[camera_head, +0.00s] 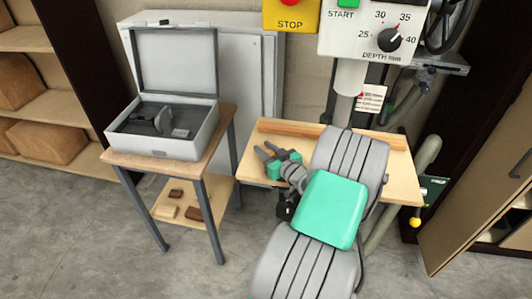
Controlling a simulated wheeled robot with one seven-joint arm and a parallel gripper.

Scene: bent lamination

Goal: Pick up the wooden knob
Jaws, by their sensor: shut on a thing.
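My gripper (269,153) is at the left part of the wooden work table (395,176), under the drill press. Its dark fingers point up and left in the picture, with green parts behind them. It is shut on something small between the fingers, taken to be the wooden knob. The knob is too small and too hidden to make out its shape, and I cannot tell whether it touches the table. No other knob stands out clearly in view.
A wooden fence strip (290,128) runs along the table's back. A side table (222,118) at left bears an open grey case (165,147); small wooden pieces (193,213) lie on its lower shelf. A cabinet (475,190) stands at right. My arm covers the table's middle.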

